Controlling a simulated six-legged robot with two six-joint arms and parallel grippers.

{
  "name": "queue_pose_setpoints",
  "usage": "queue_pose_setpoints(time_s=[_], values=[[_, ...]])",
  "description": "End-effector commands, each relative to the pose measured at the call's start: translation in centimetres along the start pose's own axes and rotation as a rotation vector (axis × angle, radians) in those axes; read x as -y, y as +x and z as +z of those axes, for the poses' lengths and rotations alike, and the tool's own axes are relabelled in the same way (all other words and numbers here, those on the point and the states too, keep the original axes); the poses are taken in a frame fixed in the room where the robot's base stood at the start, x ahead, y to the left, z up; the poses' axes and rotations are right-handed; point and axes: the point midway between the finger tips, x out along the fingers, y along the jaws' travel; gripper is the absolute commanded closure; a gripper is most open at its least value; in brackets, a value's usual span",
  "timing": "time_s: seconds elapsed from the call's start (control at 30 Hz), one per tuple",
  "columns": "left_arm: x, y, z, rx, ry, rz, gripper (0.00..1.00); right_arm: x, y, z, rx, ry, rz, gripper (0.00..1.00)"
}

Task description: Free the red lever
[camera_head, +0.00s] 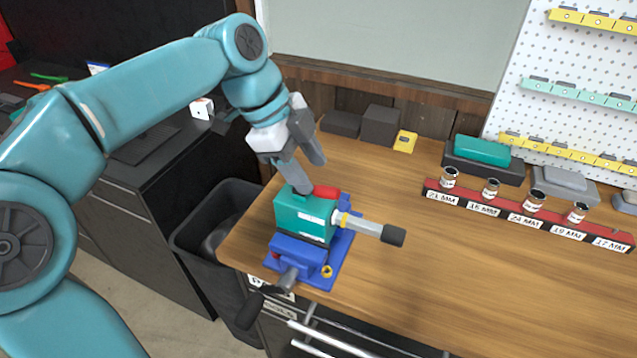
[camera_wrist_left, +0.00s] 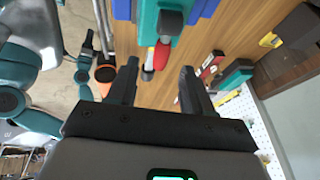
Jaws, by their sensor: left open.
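The red lever (camera_head: 325,191) lies on top of a teal block (camera_head: 301,221) clamped in a blue vise (camera_head: 341,250). A shaft with a dark grey knob (camera_head: 392,235) sticks out of the block to the right. My left gripper (camera_head: 311,176) is open just above the lever, pointing down. In the left wrist view, the red lever (camera_wrist_left: 163,53) shows between and beyond the open fingers of my left gripper (camera_wrist_left: 157,74), beside a grey part (camera_wrist_left: 170,22) on the block. I cannot tell whether a finger touches it. My right gripper is not in view.
A red rack (camera_head: 470,202) with several small cans stands on the wooden bench to the right. Dark boxes (camera_head: 380,126) and a yellow box (camera_head: 405,141) stand at the back. A dark bin (camera_head: 190,240) is left of the bench. The middle of the bench is clear.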

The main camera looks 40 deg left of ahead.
Motion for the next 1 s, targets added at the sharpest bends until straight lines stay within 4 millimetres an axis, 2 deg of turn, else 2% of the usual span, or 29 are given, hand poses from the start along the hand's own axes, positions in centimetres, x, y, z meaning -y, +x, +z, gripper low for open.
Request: queue_pose_setpoints(time_s=[0.1, 0.23, 0.4, 0.6, 0.63, 0.77, 0.8, 1.0], values=[[0.0, 2.3, 0.1, 0.000, 0.000, 0.005, 0.49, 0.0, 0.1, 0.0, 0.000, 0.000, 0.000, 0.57], [0.2, 3.8, 0.1, 0.000, -0.001, 0.002, 0.49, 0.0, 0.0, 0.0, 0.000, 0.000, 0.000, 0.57], [0.3, 4.6, 0.2, 0.000, -0.001, 0.001, 0.49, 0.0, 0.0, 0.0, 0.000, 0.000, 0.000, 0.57], [0.4, 4.6, 0.2, 0.000, -0.001, 0.001, 0.49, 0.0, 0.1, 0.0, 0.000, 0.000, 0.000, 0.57], [0.4, 4.6, 0.2, 0.000, -0.001, 0.001, 0.53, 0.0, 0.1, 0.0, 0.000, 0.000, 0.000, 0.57], [0.4, 4.6, 0.2, 0.000, -0.001, 0.000, 0.95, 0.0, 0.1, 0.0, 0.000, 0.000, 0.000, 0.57], [0.4, 4.6, 0.2, 0.000, -0.001, 0.000, 1.00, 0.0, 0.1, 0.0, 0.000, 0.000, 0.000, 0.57], [0.4, 4.6, 0.3, -0.005, -0.003, -0.001, 1.00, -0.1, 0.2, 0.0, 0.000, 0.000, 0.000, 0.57]])
